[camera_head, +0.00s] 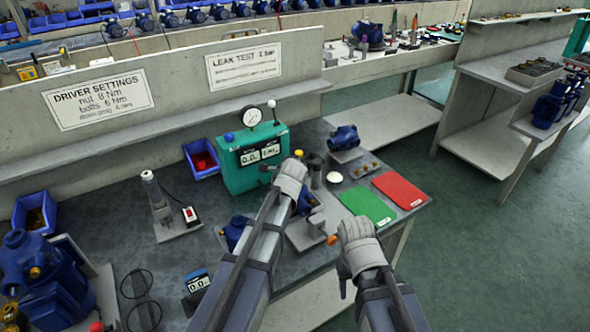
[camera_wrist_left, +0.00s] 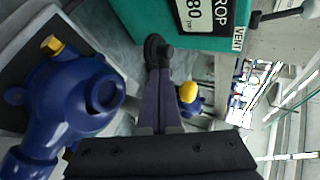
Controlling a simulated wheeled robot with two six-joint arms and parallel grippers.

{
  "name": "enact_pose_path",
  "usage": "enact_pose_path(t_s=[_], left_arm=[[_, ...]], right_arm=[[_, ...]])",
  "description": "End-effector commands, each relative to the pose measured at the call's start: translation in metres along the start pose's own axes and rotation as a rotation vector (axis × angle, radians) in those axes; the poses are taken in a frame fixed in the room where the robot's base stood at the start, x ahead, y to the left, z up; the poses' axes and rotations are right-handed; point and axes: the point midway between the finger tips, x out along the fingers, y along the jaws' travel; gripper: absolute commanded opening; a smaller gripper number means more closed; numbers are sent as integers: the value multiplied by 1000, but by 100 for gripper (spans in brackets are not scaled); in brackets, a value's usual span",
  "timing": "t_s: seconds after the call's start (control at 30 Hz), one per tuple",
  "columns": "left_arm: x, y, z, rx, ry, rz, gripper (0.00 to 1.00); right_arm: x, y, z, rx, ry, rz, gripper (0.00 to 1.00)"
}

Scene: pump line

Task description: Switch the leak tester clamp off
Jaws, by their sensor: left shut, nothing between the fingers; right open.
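The teal leak tester (camera_head: 243,176) stands on the bench against the wall, with a round dial on top and a lit display. Its display side and VENT label also show in the left wrist view (camera_wrist_left: 228,42). My right gripper (camera_head: 340,240) is open, right of a grey block (camera_head: 306,233). The clamp's state is unclear.
A blue pump (camera_wrist_left: 70,105) is close beside the left gripper. Green (camera_head: 367,205) and red (camera_head: 399,190) mats lie at the bench's right. Another blue pump (camera_head: 344,138) stands behind them.

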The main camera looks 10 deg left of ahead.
Motion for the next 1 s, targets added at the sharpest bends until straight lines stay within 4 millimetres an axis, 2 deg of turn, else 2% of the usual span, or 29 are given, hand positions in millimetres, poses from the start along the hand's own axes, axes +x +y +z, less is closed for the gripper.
enact_pose_path(t_s=[0.5, 1.0], left_arm=[[33, -21, 4, 0, -2, 1, 0], [45, -29, 0, 0, -2, 1, 0]], right_arm=[[0, 0, 0, 0, 0, 0, 50], [0, 0, 0, 0, 0, 0, 50]])
